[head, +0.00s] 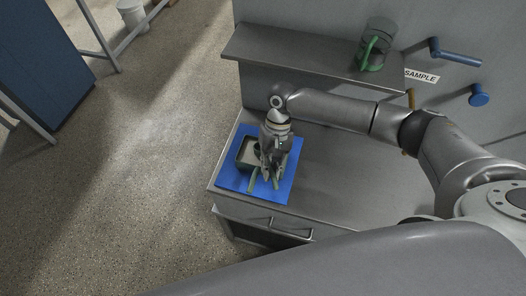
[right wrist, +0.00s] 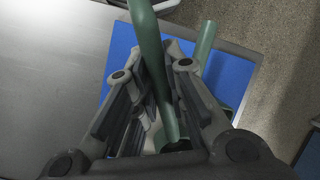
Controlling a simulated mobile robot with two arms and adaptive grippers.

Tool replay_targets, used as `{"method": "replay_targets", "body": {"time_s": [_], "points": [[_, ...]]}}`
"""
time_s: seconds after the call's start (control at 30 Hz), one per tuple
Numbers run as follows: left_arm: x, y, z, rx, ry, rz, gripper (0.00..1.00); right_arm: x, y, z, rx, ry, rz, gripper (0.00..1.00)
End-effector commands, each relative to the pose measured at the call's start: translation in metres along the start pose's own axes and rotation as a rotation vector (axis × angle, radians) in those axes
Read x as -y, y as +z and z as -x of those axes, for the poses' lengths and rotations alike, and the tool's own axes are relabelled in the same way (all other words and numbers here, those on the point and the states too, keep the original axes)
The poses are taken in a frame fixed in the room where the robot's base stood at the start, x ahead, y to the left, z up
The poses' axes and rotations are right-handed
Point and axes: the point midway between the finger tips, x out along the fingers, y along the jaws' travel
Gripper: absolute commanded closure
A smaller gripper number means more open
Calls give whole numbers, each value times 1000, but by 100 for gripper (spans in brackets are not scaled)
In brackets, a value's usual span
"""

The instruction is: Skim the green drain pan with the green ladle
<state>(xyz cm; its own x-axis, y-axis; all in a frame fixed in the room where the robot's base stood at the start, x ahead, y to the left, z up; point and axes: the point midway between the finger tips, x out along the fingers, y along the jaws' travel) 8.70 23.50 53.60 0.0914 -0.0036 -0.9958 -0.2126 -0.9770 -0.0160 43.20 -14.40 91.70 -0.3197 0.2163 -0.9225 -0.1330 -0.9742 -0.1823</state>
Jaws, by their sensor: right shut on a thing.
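The drain pan (head: 244,158) sits on a blue mat (head: 229,179) at the left end of the worktop. One green handle (head: 252,183), seemingly the pan's, points towards the front; it also shows in the right wrist view (right wrist: 207,38). My right gripper (head: 268,170) is over the mat, beside and partly above the pan. It is shut on the green handle of the ladle (right wrist: 148,40), which runs between its fingers. The ladle's bowl is hidden by the gripper, so I cannot tell whether it touches the pan's contents. My left gripper is not in view.
A SAMPLE label (head: 421,76) and blue handles (head: 460,57) are on the back wall. The worktop (head: 340,170) right of the mat is clear.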

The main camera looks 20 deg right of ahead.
Motion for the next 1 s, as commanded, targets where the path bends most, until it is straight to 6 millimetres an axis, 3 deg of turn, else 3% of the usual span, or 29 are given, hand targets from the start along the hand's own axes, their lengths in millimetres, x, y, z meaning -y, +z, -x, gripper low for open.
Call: {"method": "replay_targets", "body": {"time_s": [1.0], "points": [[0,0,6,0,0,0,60,0,-1,-3,0,0,0,100]]}}
